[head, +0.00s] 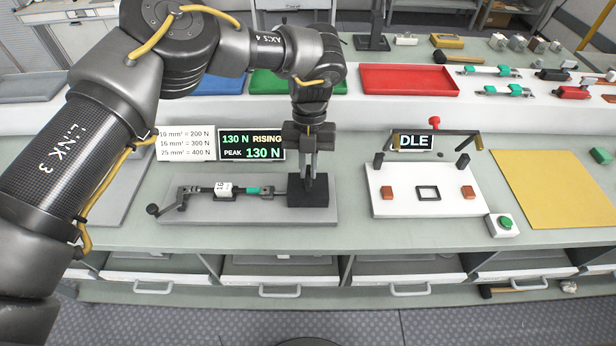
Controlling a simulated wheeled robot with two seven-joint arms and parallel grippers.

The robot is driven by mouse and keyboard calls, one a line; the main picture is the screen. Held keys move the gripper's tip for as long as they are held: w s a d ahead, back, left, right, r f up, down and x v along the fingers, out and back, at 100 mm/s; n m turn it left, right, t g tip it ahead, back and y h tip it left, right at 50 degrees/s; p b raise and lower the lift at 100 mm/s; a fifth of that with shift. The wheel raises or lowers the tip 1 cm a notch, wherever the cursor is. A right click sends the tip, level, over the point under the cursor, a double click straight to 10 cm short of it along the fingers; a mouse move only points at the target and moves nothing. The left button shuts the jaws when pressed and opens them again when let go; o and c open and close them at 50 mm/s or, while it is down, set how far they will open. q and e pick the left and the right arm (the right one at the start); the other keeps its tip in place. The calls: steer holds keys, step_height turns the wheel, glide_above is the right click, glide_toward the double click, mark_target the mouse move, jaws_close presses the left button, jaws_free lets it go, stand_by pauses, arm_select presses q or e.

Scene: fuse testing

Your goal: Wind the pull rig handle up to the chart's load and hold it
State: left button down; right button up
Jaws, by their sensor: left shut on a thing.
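The pull rig (250,213) is a grey plate with a black block (308,193) at its right end. A cable with a white tag (223,188), seemingly reading 16, and a green section lies along it. My left gripper (308,182) points down over the black block, shut on the rig's handle, which the fingers mostly hide. The chart (186,143) reads 10 mm² = 200 N, 16 mm² = 300 N, 25 mm² = 400 N. The display (251,146) reads 130 N RISING, PEAK 130 N. My right gripper is out of view.
A lever with a black knob (152,210) sticks out at the rig's left end. To the right stand a white test fixture (425,205) with an IDLE-like display, a green button box (503,225) and a yellow mat (550,190). Coloured trays line the raised back shelf.

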mark_target(308, 172)
arm_select(q)
steer(key=c, duration=1.6)
jaws_free()
steer(key=shift+c, duration=0.2)
steer(key=shift+r, duration=0.1)
steer(key=shift+r+p, duration=2.45)
steer(key=shift+r, duration=0.5)
